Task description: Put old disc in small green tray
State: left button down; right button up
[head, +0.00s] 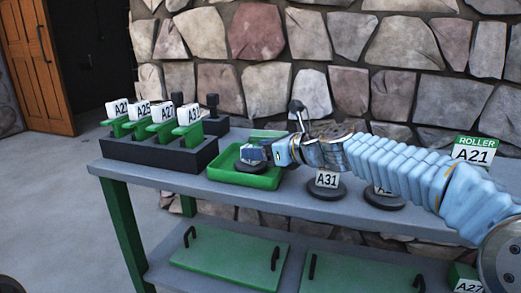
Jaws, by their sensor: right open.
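The small green tray (222,174) sits on the grey bench, left of its middle. A dark round disc (250,169) lies in the tray, partly hidden under my right gripper. My right gripper (251,155) is open, low over the tray, at the end of the light blue arm coming in from the right. Whether its fingers touch the disc cannot be told. My left gripper is out of view.
A black rack (160,153) with several green holders and white tags stands left of the tray. A dark disc with an A31 tag (327,180) and another disc (384,200) stand right of it. A green ROLLER A21 sign (474,150) is at far right.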

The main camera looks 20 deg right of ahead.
jog(key=shift+s+d+r, duration=0.1)
jog(key=shift+r, duration=0.05)
jog(key=v, duration=1.1)
jog(key=shift+s+d, duration=0.2)
jog(key=shift+s, duration=0.15)
jog(key=shift+r, duration=0.1)
